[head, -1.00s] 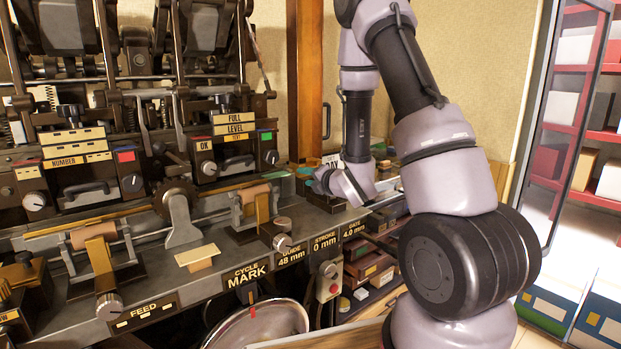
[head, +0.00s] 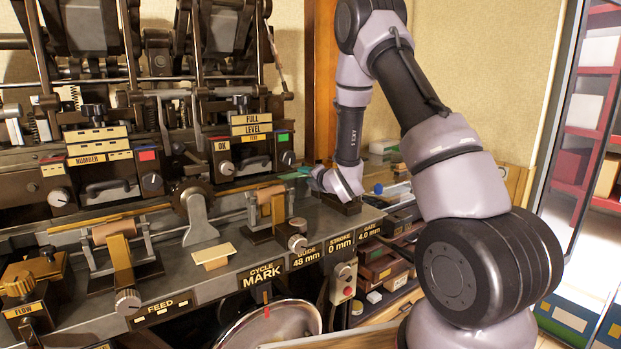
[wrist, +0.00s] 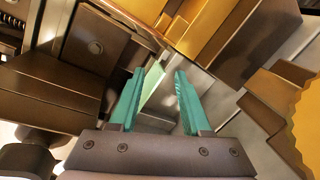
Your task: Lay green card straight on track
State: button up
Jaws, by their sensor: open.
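My gripper (wrist: 158,95) is open, with two teal fingers. In the head view my gripper (head: 296,175) is at the right end of the machine's bench, its fingers pointing left. A pale green strip (wrist: 153,89), which looks like the green card, shows between and beyond the fingertips in the wrist view. It lies close to the left finger, and I cannot tell whether they touch. The green card is too small to make out in the head view. A long track-like rail (head: 85,222) runs along the bench; its right part is hidden behind machine parts and my gripper.
Brown blocks (wrist: 100,48) stand close on the left of my fingers, and a brass block (wrist: 225,30) stands beyond them. A toothed brass part (wrist: 307,125) is at the right. A cream plate (head: 213,255) sits at the bench's front. Shelves (head: 390,265) are below right.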

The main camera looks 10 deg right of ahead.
jog(key=shift+c, duration=0.3)
grip_shut()
jog(key=shift+o, duration=0.3)
grip_release()
jog(key=v, duration=1.1)
jog(key=shift+a, duration=0.1)
